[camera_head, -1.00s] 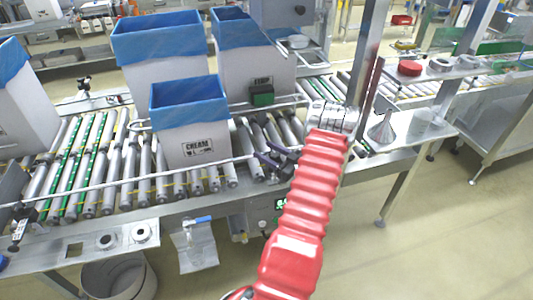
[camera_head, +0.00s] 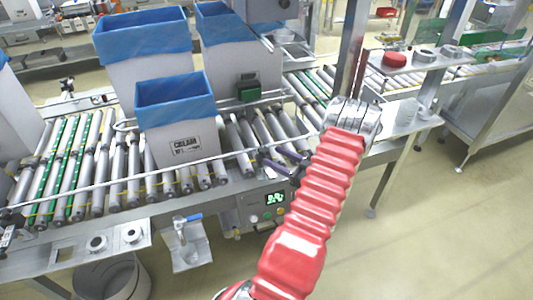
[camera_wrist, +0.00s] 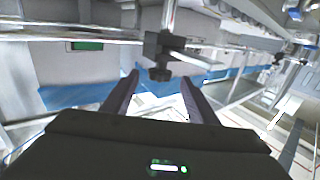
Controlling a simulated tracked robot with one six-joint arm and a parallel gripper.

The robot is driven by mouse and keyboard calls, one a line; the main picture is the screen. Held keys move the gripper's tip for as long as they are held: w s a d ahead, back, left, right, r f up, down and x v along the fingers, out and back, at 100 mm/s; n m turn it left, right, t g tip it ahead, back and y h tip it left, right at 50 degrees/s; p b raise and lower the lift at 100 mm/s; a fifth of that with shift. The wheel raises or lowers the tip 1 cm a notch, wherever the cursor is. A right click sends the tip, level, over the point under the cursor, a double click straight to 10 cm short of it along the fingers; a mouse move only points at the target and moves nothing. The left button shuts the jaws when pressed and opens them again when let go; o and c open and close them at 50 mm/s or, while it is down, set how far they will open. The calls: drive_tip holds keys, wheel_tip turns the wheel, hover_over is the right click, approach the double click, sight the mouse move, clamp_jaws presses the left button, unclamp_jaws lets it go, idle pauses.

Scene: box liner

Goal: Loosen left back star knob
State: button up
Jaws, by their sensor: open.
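In the wrist view a dark knob (camera_wrist: 160,74) sits below a black clamp block (camera_wrist: 160,45) on a metal rod. The knob appears between or just beyond the fingertips of my gripper (camera_wrist: 160,82), with space on both sides. The two fingers are apart and hold nothing. In the head view my gripper (camera_head: 284,163) is over the near side rail of the roller conveyor, right of the small cream box. The knob is not clear there, and I cannot tell which of the star knobs it is.
A white cream box (camera_head: 178,135) with a blue liner stands on the rollers, with larger lined boxes (camera_head: 148,72) behind it. A metal post (camera_head: 352,50) and a shelf with a red roll (camera_head: 394,59) stand to the right.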

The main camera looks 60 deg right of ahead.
drive_tip(key=s, duration=0.3)
drive_tip(key=shift+s+a, duration=0.3)
drive_tip(key=shift+s, duration=0.1)
drive_tip(key=shift+s, duration=0.1)
idle(0.4)
